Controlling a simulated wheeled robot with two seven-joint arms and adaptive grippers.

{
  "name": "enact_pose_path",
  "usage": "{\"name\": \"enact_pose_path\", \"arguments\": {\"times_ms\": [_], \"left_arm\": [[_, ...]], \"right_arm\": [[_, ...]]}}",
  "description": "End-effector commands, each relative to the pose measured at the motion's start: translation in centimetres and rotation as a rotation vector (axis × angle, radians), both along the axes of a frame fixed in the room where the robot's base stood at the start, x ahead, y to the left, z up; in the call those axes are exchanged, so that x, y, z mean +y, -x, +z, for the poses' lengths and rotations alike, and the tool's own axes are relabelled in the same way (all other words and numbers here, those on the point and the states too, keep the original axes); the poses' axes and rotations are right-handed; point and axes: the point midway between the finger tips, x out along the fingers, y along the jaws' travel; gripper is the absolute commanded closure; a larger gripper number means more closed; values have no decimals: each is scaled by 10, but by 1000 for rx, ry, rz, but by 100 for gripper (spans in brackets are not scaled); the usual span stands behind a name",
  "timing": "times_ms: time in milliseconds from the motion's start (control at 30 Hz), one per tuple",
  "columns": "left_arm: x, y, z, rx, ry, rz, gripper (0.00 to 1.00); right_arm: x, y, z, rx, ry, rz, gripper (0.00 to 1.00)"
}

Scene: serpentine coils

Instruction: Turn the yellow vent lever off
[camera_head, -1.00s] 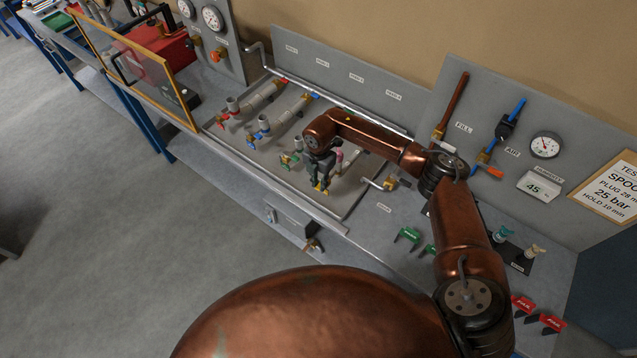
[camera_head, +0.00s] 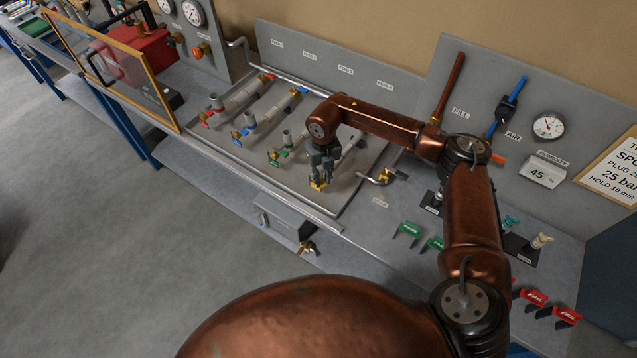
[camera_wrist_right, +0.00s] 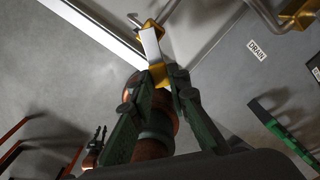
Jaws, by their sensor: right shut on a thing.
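The yellow vent lever (camera_head: 318,185) is on the front end of the rightmost pipe of the grey bench panel, mostly covered by my gripper. My right gripper (camera_head: 321,175) reaches down onto it from above, shut on it. In the right wrist view my two fingers (camera_wrist_right: 160,80) close on a yellow piece (camera_wrist_right: 158,70) with a pale metal bar beyond it. The lever's exact angle is hard to tell. My left gripper is not in view.
Pipes with red (camera_head: 205,118), blue (camera_head: 238,135) and green (camera_head: 275,158) handles stand left of my gripper. A brass drain valve (camera_head: 382,177) is close on the right. Green tags (camera_head: 409,230) lie nearer the bench front. A grey box (camera_head: 285,216) hangs below the bench edge.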

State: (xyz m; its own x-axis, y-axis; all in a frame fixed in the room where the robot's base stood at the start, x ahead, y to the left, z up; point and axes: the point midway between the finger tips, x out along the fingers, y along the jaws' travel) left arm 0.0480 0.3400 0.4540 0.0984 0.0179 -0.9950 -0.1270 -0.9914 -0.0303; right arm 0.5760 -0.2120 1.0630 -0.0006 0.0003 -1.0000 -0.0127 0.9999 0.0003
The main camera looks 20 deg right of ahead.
Motion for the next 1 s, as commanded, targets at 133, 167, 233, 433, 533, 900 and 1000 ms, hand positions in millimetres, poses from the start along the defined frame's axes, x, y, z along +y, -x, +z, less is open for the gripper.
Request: {"name": "enact_pose_path", "arguments": {"times_ms": [133,167,233,433,533,900,1000], "left_arm": [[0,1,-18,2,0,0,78],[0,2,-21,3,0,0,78],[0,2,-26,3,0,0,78],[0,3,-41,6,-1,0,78],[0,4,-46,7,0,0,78],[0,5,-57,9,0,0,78],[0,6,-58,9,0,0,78]], "right_arm": [[-8,-2,-3,-3,1,136,100],[-9,-2,-3,-3,1,164,100],[-12,-3,-3,-3,1,229,100],[-19,-5,-2,-3,1,399,100],[-23,-7,-1,-2,2,472,100],[-28,-11,1,-3,1,636,100],[-29,-11,1,-3,1,653,100]]}}
